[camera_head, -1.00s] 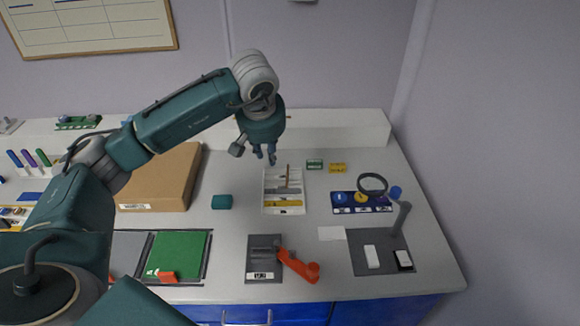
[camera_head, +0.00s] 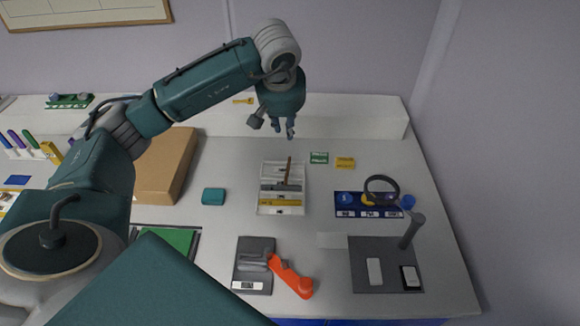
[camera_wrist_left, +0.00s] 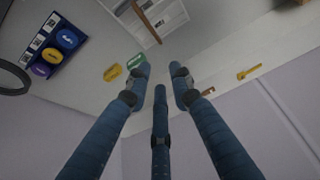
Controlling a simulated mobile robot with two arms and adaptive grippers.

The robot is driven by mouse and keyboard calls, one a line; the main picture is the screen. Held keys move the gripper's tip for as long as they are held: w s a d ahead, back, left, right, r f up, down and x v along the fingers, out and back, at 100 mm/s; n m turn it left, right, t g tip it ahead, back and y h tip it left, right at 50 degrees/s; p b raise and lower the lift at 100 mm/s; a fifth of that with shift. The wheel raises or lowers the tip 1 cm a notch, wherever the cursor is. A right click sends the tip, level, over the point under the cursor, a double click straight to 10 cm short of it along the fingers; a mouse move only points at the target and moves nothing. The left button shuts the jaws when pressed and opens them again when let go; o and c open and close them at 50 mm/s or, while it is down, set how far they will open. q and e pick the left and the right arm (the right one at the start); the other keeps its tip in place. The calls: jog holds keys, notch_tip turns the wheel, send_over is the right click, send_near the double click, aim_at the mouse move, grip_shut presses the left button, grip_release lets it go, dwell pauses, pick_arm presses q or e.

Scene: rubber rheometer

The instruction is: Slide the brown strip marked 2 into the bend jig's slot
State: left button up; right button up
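A thin brown strip (camera_head: 289,168) lies at the back of a white divided tray (camera_head: 259,207), among grey and yellow strips. Its mark is too small to read. It also shows in the left wrist view (camera_wrist_left: 150,22), beyond the fingertips. My left gripper (camera_head: 284,130) is above and behind the tray, clear of the strip. Its three fingers (camera_wrist_left: 160,78) are spread with nothing between them. A grey plate with a grey block and an orange lever, apparently the bend jig (camera_head: 255,262), lies in front of the tray; its slot cannot be made out. My right gripper is out of view.
Green (camera_head: 319,158) and yellow (camera_head: 345,163) tags lie right of the tray. A blue holder (camera_head: 345,212), a ring magnifier (camera_head: 382,181) and a dark mat (camera_head: 385,282) stand further right. A teal block (camera_head: 213,196) and a cardboard box (camera_head: 165,170) are left. A white ledge (camera_head: 350,118) runs behind.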

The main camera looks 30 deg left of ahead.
pick_arm(q)
jog(key=b, duration=0.7)
send_near(290, 160)
jog(key=shift+s+d+r, duration=0.15)
jog(key=shift+s+r, duration=0.15)
jog(key=shift+s, duration=0.25)
jog(key=shift+s+d+r, duration=0.2)
jog(key=shift+s+r, duration=0.15)
jog(key=shift+s, duration=0.2)
jog(key=shift+w+f, duration=0.1)
jog(key=shift+f, duration=0.35)
jog(key=p+x, duration=0.1)
jog(key=x, duration=0.3)
jog(key=shift+w+a+f, duration=0.1)
jog(key=shift+w+f, duration=0.05)
jog(key=shift+w, duration=0.05)
jog(key=p+x, duration=0.1)
jog(key=x, duration=0.1)
jog(key=w+p+x, duration=0.1)
jog(key=x, duration=0.2)
jog(key=shift+a, duration=0.1)
grip_shut()
